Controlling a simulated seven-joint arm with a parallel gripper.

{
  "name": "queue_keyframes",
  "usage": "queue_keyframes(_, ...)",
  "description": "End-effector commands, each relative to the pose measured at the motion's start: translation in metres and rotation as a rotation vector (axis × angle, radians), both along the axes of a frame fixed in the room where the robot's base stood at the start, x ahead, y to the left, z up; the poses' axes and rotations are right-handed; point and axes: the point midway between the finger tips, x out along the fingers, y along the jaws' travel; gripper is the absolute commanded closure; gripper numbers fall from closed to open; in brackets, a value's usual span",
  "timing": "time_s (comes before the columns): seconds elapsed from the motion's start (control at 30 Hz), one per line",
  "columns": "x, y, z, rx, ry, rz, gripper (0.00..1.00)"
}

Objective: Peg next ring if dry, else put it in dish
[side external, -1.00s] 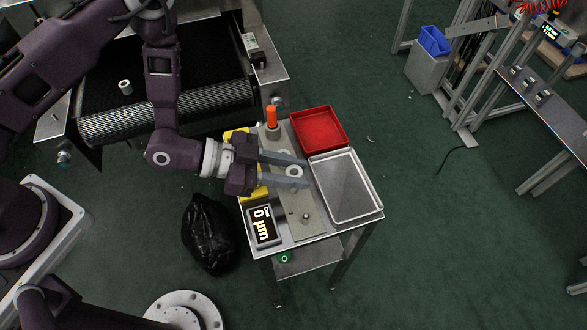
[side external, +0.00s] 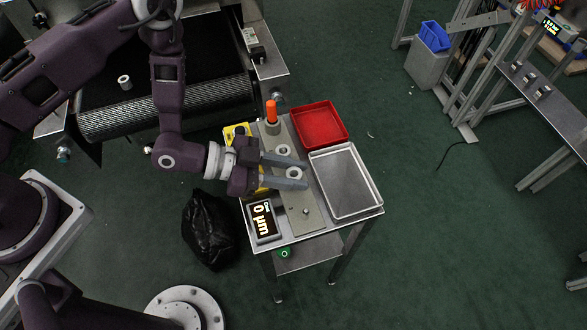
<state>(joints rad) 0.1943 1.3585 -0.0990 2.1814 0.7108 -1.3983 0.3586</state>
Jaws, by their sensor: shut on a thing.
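My gripper (side external: 306,174) is over the grey strip on the small cart, its fingers pointing right. It is shut on a pale grey ring (side external: 294,174) near the fingertips. A second ring (side external: 284,149) is on the strip just beyond the upper finger. A bare peg (side external: 306,212) shows at the near end of the strip (side external: 302,225). The gauge display (side external: 262,222) reads 0 µm. A red dish (side external: 343,136) and a metal tray (side external: 374,205) are to the right. Whether the held ring touches the strip cannot be told.
Another ring (side external: 124,82) lies on the dark conveyor belt (side external: 190,85) at the left. An orange-topped post (side external: 271,111) stands at the far end of the strip. A yellow item (side external: 236,132) is beside it. A black bag (side external: 208,230) lies on the floor left of the cart.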

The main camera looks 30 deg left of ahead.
Motion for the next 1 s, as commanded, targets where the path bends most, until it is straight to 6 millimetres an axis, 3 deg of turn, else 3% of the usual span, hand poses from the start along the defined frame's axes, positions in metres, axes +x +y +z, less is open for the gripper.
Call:
queue_keyframes(0.87,0.000,0.000,-0.022,-0.001,0.000,0.000,1.00)
queue_keyframes(0.9,0.000,0.000,-0.022,-0.001,0.000,0.000,0.69)
queue_keyframes(1.0,0.000,0.000,-0.022,-0.001,0.000,0.000,0.49)
